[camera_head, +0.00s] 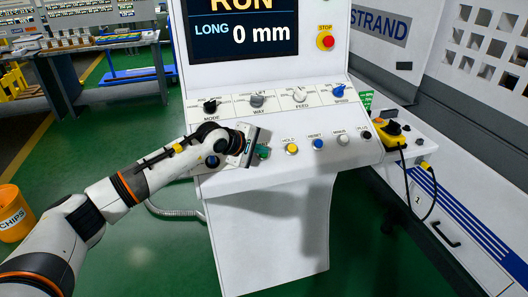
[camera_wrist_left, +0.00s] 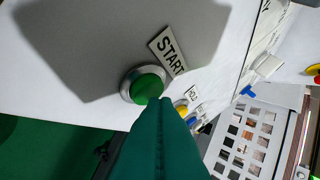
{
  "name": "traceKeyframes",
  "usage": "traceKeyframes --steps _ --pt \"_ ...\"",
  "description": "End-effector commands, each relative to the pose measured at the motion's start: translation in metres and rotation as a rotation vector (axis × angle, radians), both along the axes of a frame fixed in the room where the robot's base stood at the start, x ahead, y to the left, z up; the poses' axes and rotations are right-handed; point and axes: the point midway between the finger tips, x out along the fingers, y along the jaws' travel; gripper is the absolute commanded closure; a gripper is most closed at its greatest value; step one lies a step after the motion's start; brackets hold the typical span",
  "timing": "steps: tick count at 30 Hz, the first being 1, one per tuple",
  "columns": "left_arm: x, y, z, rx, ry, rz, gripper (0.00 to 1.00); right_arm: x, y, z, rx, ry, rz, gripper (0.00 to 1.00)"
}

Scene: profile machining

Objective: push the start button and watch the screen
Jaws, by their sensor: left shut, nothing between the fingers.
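The screen (camera_head: 244,50) at the top of the white console reads "RUN", partly cut off, and "LONG 0 mm". The green start button (camera_wrist_left: 146,85), in a metal ring beside the START label (camera_wrist_left: 167,51), shows in the left wrist view. My left gripper (camera_head: 264,152) is at the left of the console's lower button row and hides the start button in the head view. Its green fingers (camera_wrist_left: 163,104) are shut and empty. Their tips overlap the button's edge in the left wrist view; I cannot tell whether they touch it. My right gripper is not in view.
Right of my left gripper are a yellow HOLD button (camera_head: 292,149), a blue RESET button (camera_head: 318,144) and further controls. Knobs (camera_head: 257,100) line the row above. A red STOP button (camera_head: 326,41) is beside the screen. A yellow pendant (camera_head: 392,134) lies right.

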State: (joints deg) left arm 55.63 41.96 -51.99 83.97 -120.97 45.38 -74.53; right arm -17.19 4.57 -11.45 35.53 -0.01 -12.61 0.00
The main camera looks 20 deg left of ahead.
Motion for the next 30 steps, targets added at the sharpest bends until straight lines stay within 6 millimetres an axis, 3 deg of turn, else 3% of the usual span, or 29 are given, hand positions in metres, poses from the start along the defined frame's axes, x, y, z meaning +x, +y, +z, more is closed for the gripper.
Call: traceKeyframes --steps 14,30 --pt "-0.003 -0.002 0.01 -0.001 -0.002 0.0 1.0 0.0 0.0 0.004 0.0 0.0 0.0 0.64" --pt "-0.023 -0.016 0.056 0.0 -0.004 -0.001 1.0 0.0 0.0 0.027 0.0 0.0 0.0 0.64"
